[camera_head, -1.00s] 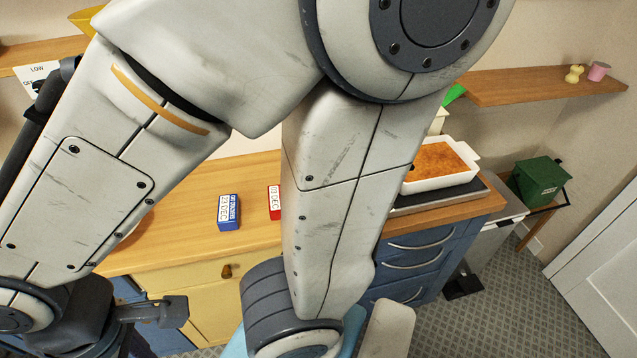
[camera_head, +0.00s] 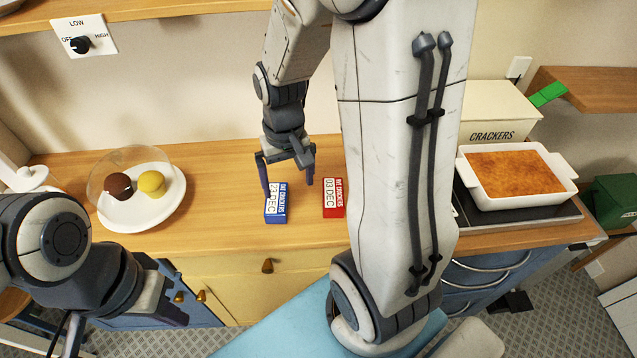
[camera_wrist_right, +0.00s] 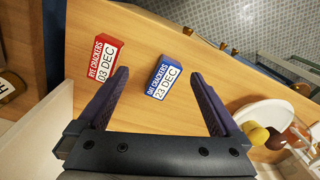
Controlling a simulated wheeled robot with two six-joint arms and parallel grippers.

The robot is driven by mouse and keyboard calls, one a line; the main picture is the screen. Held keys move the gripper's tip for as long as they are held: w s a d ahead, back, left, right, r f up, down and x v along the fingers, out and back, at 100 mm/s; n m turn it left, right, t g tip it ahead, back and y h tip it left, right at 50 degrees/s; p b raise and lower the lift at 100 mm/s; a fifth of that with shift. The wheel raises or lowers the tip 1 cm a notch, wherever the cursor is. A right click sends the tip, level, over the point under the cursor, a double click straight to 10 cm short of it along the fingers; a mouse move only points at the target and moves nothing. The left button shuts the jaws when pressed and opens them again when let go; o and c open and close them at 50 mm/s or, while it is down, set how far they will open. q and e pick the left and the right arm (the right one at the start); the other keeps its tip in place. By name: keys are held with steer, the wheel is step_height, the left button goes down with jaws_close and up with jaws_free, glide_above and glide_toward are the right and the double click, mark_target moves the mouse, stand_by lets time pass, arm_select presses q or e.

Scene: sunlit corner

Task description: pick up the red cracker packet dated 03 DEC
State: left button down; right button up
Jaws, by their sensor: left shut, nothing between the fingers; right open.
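The red cracker packet dated 03 DEC (camera_head: 333,198) lies on the wooden counter, right of the blue packet. It also shows in the right wrist view (camera_wrist_right: 104,56), beyond and left of the left-hand finger. The blue cracker packet dated 23 DEC (camera_head: 276,205) shows in the right wrist view (camera_wrist_right: 163,77) between the finger directions, ahead of the tips. My right gripper (camera_head: 288,185) is open and empty above the counter, just behind the blue packet and left of the red one. My left gripper (camera_head: 180,292) is shut and empty in front of the counter's left part.
A white plate (camera_head: 140,212) with a brown and a yellow round item under a clear dome stands at the left. A crackers box (camera_head: 492,125) and a white baking dish (camera_head: 515,200) stand at the right. A dial (camera_head: 80,44) is on the wall.

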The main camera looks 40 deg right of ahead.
steer(key=d+f+m, duration=0.1)
steer(key=d, duration=0.3)
steer(key=d+f+m, duration=0.1)
steer(key=d+f, duration=0.1)
steer(key=d, duration=0.2)
steer(key=d+f+m+b, duration=0.1)
steer(key=d+f+m, duration=0.1)
steer(key=d, duration=0.1)
steer(key=shift+s+d+f, duration=0.25)
steer(key=shift+s+d, duration=0.05)
steer(key=shift+d, duration=0.1)
glide_above(333, 198)
steer(key=f, duration=0.4)
steer(key=shift+s+f, duration=0.25)
steer(key=shift+s, duration=0.05)
steer(key=shift+w+f+p, duration=0.15)
steer(key=shift+f+p, duration=0.2)
steer(key=shift+f, duration=1.15)
steer(key=shift+w+f+p, duration=0.15)
steer(key=shift+f+p, duration=0.2)
steer(key=shift+f, duration=1.1)
steer(key=c, duration=1.5)
steer(key=shift+c, duration=0.2)
steer(key=shift+r, duration=0.15)
